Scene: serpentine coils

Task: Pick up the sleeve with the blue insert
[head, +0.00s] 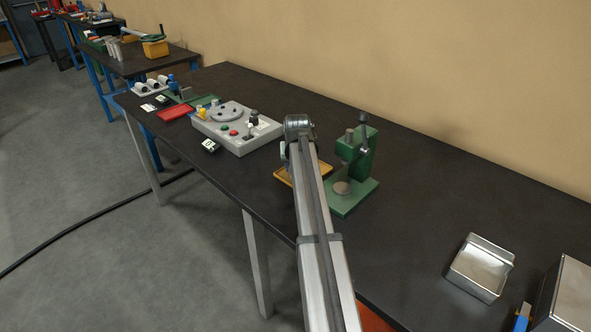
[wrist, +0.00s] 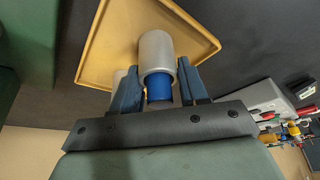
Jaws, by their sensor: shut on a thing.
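A silver-grey sleeve (wrist: 156,50) with a blue insert (wrist: 159,88) shows in the wrist view. My gripper (wrist: 158,68) has one finger on each side of it and is shut on the sleeve. The blue insert faces the gripper's palm. The sleeve is over the yellow tray (wrist: 207,44); I cannot tell whether it is clear of the tray. Part of another pale cylinder (wrist: 119,76) shows beside the left finger. In the head view my arm hides the gripper and the sleeve, and the tray (head: 283,174) is partly covered.
A green press (head: 357,170) with a lever stands close to the right of the tray. A grey control box (head: 232,126) with knobs is to the left. A metal bin (head: 481,267) lies at the right. The dark table (head: 430,190) between press and bin is clear.

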